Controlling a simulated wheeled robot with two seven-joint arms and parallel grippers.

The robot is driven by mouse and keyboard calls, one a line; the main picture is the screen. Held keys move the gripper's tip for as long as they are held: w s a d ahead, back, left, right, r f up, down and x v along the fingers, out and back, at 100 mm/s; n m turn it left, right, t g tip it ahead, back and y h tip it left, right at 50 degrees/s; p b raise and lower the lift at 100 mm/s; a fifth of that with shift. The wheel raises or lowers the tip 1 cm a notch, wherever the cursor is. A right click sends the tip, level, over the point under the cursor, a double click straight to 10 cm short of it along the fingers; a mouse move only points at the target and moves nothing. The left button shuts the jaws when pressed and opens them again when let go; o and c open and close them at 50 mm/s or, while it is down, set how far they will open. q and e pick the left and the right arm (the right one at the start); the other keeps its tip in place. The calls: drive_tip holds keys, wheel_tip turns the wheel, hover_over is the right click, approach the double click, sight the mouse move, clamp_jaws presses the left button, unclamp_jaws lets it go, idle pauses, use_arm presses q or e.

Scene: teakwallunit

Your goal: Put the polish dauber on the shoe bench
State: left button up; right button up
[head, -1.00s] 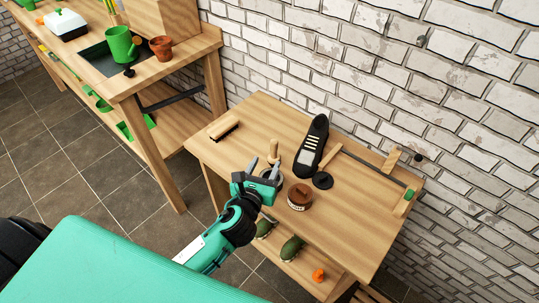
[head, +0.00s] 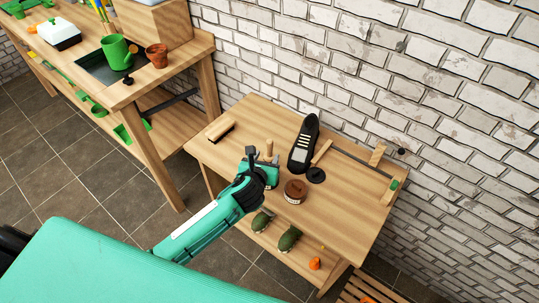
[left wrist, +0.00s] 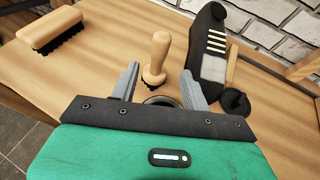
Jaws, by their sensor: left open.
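The polish dauber looks to be the upright wooden-handled piece with a dark bristle foot (left wrist: 157,57) on the wooden table; its handle (head: 268,148) shows just beyond my left gripper in the head view. My left gripper (head: 262,158) is open and low over the table. In the left wrist view its two grey fingers (left wrist: 161,82) stand on either side of the dauber's line, with the dauber beyond the gap and no visible contact. A slatted wooden bench (head: 362,290), probably the shoe bench, is cut off at the bottom right of the head view. My right gripper is not in view.
A brush (head: 221,130), a black shoe (head: 303,143), a brown tin (head: 295,191) and a black disc (head: 316,175) lie around the gripper on the table (head: 345,205). A brick wall stands behind. A potting bench (head: 180,75) stands at the left.

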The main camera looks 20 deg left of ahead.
sight(269, 151)
use_arm(q)
drive_tip(key=shift+x, duration=3.35)
drive_tip(key=shift+a, duration=0.15)
clamp_jaws()
